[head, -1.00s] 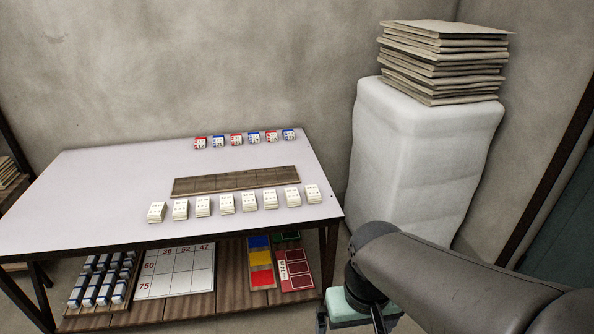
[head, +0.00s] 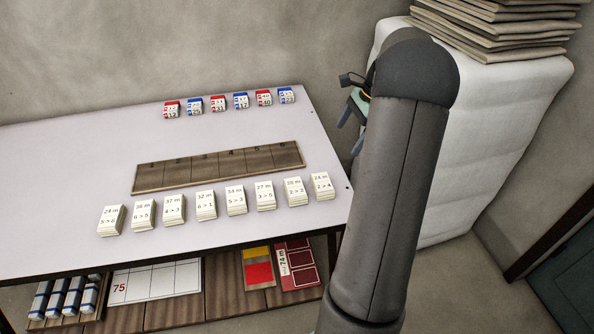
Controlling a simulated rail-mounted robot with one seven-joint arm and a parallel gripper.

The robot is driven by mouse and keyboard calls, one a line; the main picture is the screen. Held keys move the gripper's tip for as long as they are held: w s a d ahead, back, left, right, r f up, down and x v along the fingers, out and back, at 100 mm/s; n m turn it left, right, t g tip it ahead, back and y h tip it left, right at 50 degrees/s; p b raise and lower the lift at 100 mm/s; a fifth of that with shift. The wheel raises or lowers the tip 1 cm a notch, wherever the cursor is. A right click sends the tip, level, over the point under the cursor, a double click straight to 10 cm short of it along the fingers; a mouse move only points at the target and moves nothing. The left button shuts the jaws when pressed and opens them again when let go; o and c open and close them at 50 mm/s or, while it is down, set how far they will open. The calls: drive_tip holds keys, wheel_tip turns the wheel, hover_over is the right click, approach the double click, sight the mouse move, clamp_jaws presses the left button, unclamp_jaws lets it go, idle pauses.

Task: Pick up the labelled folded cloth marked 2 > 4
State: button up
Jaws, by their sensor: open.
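The folded cloth marked 2 > 4 (head: 321,186) is a small white stack at the right end of the front row on the table. Its label also reads 24 m. It lies near the table's right edge, just right of the cloth marked 2 > 3 (head: 295,192). My gripper (head: 350,128) is open, with nothing visible between its fingers. In the picture it shows above and right of the 2 > 4 cloth, by the table's right edge. My arm partly hides the gripper.
More labelled white cloths stand left along the front row on the table (head: 60,170). Behind them lies a dark slotted wooden board (head: 218,167). Several red and blue tagged blocks (head: 218,103) line the back. A white wrapped block (head: 490,130) stands right, beyond my arm.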

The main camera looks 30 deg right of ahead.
approach(323, 181)
drive_tip(key=x, duration=0.2)
drive_tip(key=shift+x, duration=3.35)
drive_tip(key=shift+a, duration=0.1)
drive_tip(key=c, duration=0.8)
